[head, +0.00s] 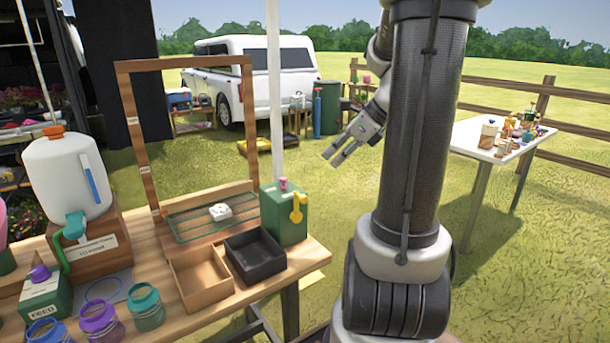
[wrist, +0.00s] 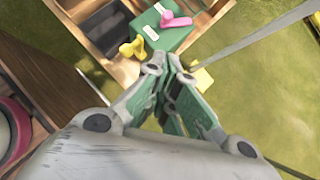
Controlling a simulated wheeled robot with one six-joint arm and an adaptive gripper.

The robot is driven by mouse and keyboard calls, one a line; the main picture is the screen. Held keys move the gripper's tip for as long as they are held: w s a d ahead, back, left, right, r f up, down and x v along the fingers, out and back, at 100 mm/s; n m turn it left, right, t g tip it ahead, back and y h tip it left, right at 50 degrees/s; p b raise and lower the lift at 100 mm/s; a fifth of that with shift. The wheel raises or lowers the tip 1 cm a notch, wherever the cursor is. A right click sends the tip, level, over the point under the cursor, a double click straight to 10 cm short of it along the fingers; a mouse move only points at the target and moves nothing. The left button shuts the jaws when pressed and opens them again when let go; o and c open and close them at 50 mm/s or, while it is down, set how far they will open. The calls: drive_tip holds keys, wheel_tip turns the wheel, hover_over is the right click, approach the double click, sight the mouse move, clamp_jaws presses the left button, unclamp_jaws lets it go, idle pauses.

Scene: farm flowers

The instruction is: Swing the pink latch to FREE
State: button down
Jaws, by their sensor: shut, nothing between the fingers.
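The pink latch (head: 283,184) sits on top of a green box (head: 280,222) at the right end of the wooden table. In the wrist view the pink latch (wrist: 176,19) lies across the top of the green box (wrist: 180,38), near a small white label. I cannot read the label or any FREE mark. A yellow handle (head: 298,206) is on the box's front; it also shows in the wrist view (wrist: 132,49). My gripper (head: 331,158) is shut and empty in the air, right of and above the box, apart from the latch. In the wrist view the fingertips (wrist: 171,68) point toward the box.
A black tray (head: 257,262) and a wooden tray (head: 201,280) stand left of the green box. A tall wooden frame (head: 122,130) rises behind them. A white dispenser (head: 62,178) and several jars stand further left. Open grass lies right of the table.

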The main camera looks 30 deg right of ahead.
sight(283, 180)
drive_tip(key=x, duration=0.8)
drive_tip(key=w+a+r+x, duration=0.1)
drive_tip(key=x, duration=0.3)
drive_tip(key=shift+w, duration=0.15)
drive_tip(key=shift+w+a+f, duration=0.1)
drive_tip(key=shift+w+a, duration=0.15)
drive_tip(key=shift+w, duration=0.2)
